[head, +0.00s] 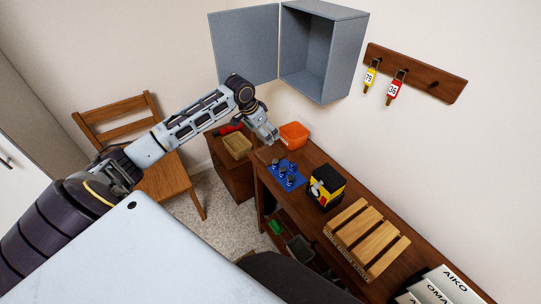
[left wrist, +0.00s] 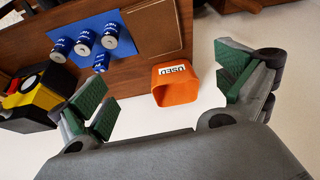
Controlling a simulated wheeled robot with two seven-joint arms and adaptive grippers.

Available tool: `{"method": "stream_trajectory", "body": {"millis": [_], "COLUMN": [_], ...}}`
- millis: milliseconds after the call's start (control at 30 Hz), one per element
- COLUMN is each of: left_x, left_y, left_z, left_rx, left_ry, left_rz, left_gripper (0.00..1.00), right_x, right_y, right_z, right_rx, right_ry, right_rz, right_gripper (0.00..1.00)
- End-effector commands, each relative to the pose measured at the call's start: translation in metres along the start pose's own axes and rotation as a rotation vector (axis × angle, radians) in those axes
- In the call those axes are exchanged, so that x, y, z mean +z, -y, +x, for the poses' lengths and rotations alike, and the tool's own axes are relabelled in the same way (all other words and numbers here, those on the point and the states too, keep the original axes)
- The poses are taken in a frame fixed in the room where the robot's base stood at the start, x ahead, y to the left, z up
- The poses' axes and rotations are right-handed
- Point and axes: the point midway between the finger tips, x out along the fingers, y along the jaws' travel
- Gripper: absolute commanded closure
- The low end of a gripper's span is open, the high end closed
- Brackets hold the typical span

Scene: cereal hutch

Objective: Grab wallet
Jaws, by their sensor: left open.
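A flat brown piece (left wrist: 155,28) with a pale edge lies on the wooden table beside the blue mat in the left wrist view; it may be the wallet, but I cannot tell for sure. In the head view I cannot make it out clearly. My left gripper (head: 272,139) is above the table's far end, near the orange bin and the blue mat. In the left wrist view, its green-padded fingers (left wrist: 168,88) are wide apart, open and empty, with the orange bin showing between them. My right gripper is in neither view.
The orange bin (head: 294,134) reads "USED". Several blue cylinders (head: 290,180) stand on the blue mat (head: 274,182). A yellow-and-black box (head: 326,188) and slatted wooden rack (head: 366,240) stand nearer. A grey wall cabinet (head: 322,55) is open above. A chair (head: 165,180) is left.

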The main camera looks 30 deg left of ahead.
Motion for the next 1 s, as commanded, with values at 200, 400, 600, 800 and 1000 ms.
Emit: {"method": "stream_trajectory", "body": {"millis": [200,400,600,800,1000], "left_x": [0.0,0.0,0.0,0.0,0.0], "left_y": [-0.001,-0.001,-0.002,-0.002,-0.001], "left_z": [0.001,0.009,0.031,0.057,0.079], "left_rx": [0.0,0.002,0.003,0.002,0.001], "left_ry": [0.0,0.001,0.001,0.001,0.001], "left_rz": [0.001,0.0,-0.001,0.0,0.0], "left_gripper": [0.0,0.0,0.0,0.0,0.0], "right_x": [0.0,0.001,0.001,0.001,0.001], "right_y": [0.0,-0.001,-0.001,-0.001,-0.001], "right_z": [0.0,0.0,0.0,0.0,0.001], "right_rx": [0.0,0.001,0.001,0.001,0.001], "right_ry": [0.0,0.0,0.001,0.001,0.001], "right_rz": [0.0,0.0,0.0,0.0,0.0], "right_gripper": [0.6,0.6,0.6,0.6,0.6]}}
